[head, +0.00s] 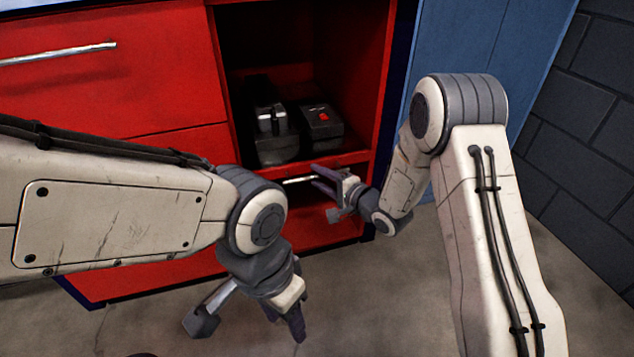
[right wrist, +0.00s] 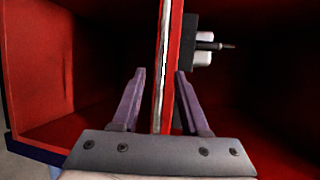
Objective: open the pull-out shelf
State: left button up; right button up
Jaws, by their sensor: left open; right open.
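The pull-out shelf (head: 345,160) is a red board low in an open bay of the red cabinet, with a silver bar handle (head: 298,180) at its front. My right gripper (head: 322,180) is at the handle's right part. In the right wrist view the shelf's front edge (right wrist: 173,60) and the silver handle (right wrist: 162,75) stand upright between the open fingers of my right gripper (right wrist: 160,73), with gaps at both sides. My left gripper (head: 290,322) is open, low over the floor in front of the cabinet, away from the shelf.
On the shelf stand a dark power tool (head: 270,125) and a dark box with a red button (head: 322,125). A red drawer (head: 110,80) with a long handle is at left. A blue cabinet (head: 485,40) and a grey block wall (head: 590,120) are at right. Floor in front is clear.

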jog(key=shift+w+a+f, duration=0.1)
jog(key=shift+w+a, duration=0.3)
jog(key=shift+w, duration=0.05)
grip_shut()
dwell(1.2)
